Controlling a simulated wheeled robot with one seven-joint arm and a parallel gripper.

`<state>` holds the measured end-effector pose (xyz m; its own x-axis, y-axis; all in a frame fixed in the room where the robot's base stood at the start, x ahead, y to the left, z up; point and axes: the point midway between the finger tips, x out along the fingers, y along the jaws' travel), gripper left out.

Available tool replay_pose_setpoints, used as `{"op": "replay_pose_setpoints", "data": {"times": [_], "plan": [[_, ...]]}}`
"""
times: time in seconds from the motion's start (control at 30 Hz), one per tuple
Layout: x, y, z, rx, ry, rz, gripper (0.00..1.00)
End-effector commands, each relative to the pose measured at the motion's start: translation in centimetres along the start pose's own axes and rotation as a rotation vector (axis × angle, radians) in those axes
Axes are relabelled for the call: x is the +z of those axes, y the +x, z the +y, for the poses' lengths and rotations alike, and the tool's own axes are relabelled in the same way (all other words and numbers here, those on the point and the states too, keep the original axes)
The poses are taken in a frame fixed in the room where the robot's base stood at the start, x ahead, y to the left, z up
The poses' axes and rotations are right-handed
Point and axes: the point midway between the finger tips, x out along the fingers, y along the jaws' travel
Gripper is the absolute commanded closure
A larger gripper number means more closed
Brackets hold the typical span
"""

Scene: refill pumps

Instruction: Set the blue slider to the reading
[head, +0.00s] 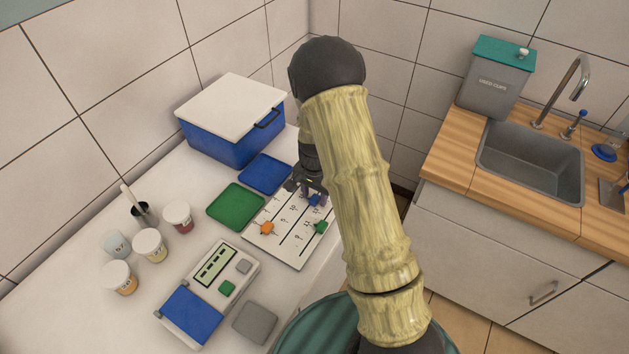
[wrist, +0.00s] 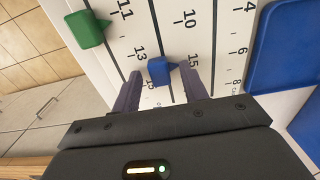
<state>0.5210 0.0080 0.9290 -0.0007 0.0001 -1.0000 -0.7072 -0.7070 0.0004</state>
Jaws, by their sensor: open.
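The white slider board (head: 290,250) lies on the counter with three scales. The blue slider (wrist: 160,70) sits on the middle track, its pointer facing the numbers and close to the 15 mark. It also shows in the head view (head: 314,200), partly hidden by my gripper. My gripper (wrist: 161,78) is open, with one purple finger on each side of the blue slider; I cannot tell whether either touches it. A device with a small display (head: 215,266) stands nearer; its digits are too small to read.
The green slider (wrist: 86,29) is on the neighbouring track, and the orange slider (head: 266,228) is on the far track. A green tray (head: 236,206) and a blue tray (head: 266,174) lie beside the board. Several cups stand at left; a blue cooler (head: 222,138) stands behind.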

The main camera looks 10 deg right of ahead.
Motion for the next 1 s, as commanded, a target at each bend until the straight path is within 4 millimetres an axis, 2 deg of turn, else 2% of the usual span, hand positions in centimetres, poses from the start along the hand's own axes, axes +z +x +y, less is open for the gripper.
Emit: {"op": "replay_pose_setpoints", "data": {"times": [0.17,0.8,1.0], "plan": [[0.0,-1.8,-0.1,-0.003,-0.001,0.003,0.56],[-0.1,-14.2,0.0,-0.004,0.001,0.004,0.56],[-0.1,-16.8,0.0,-0.002,0.001,0.001,0.56]]}}
